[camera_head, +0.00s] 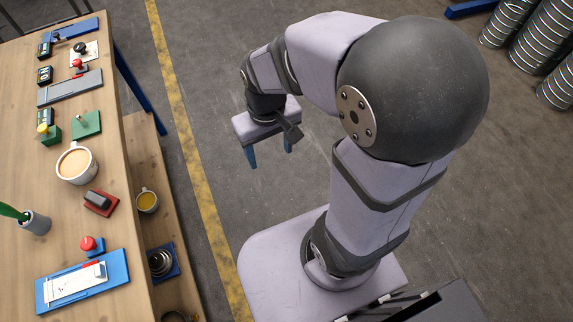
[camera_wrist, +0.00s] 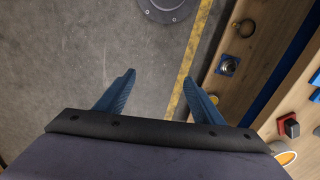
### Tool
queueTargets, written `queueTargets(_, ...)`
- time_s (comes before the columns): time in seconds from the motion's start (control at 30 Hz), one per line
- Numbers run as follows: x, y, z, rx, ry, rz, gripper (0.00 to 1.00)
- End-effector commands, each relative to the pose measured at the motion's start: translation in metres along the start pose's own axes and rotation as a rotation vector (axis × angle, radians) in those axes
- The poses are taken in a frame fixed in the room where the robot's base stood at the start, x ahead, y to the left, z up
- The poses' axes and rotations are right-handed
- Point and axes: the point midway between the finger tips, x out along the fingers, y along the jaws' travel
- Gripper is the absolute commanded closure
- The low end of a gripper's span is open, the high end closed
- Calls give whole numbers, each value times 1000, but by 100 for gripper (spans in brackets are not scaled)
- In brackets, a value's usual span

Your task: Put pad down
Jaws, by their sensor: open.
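My gripper (camera_head: 269,152) is open and empty over the bare floor, to the right of the wooden workbench. Its two blue fingers (camera_wrist: 159,78) stand well apart in the wrist view with only floor and a yellow line between them. No pad is in the gripper. I cannot tell for sure which item is the pad. Flat candidates on the bench are a green square plate (camera_head: 86,124) with a small peg and a red block with a black top (camera_head: 101,202). The red block also shows at the right of the wrist view (camera_wrist: 289,127).
The workbench (camera_head: 125,150) also bears a mug (camera_head: 77,163), blue and grey boards, a red knob (camera_head: 88,243) and a grey cup (camera_head: 36,222). A lower shelf (camera_head: 150,180) holds another mug (camera_head: 147,201). Metal ducts (camera_head: 545,40) stand far right. The floor between is clear.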

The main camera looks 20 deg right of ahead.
Motion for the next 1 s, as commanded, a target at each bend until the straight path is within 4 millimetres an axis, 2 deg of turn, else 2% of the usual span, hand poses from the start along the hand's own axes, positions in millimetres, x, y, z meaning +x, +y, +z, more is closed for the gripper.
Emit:
queueTargets(0.03,4,8,15,28,-4,0,38)
queueTargets(0.1,8,14,30,53,-8,0,38)
queueTargets(0.23,14,20,46,78,-14,0,38)
queueTargets(1.0,15,21,50,82,-16,0,38)
